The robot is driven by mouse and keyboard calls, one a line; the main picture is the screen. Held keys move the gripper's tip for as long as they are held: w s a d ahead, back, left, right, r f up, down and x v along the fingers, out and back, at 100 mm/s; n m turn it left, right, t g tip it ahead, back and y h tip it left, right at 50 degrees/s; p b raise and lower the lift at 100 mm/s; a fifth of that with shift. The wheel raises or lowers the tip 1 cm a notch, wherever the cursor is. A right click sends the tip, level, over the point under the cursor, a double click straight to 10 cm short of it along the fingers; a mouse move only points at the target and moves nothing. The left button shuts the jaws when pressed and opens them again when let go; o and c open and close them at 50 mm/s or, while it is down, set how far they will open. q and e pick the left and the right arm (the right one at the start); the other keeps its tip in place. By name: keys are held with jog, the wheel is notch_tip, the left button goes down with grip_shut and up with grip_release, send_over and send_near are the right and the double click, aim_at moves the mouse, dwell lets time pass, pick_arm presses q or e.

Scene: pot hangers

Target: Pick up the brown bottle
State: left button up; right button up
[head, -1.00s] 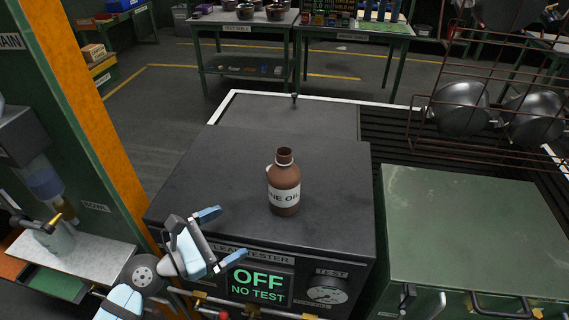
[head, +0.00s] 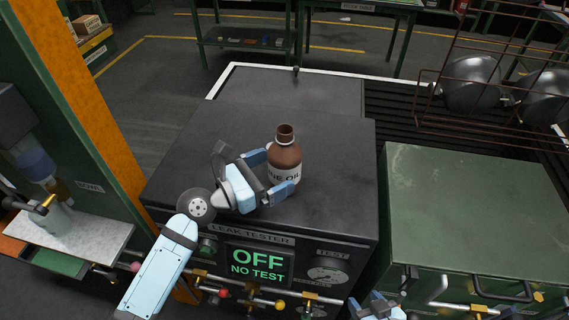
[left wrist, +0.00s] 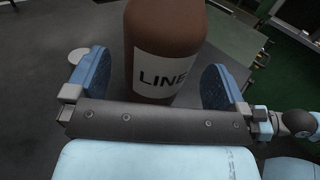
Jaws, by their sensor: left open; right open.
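The brown bottle (head: 285,150) stands upright and uncapped on the dark top of the leak tester (head: 190,150). Its white label reads "…NE OIL". My left gripper (head: 272,170) is open at the bottle, with one finger on either side of it. In the left wrist view the bottle (left wrist: 165,40) fills the space between the two blue fingers (left wrist: 158,82), and small gaps seem to show beside it. My right gripper (head: 378,306) only partly shows at the bottom edge of the head view; its fingertips are hard to make out.
A green cabinet (head: 465,215) stands to the right. A wire rack with metal pots (head: 470,82) is at the upper right. An orange post (head: 75,110) rises at the left. The tester top behind the bottle is clear.

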aim_at(285, 165)
pick_arm(q)
jog(key=x, duration=0.3)
jog(key=shift+w+d, duration=0.3)
jog(key=c, duration=1.1)
jog(key=shift+o, duration=0.2)
jog(key=shift+r, duration=0.1)
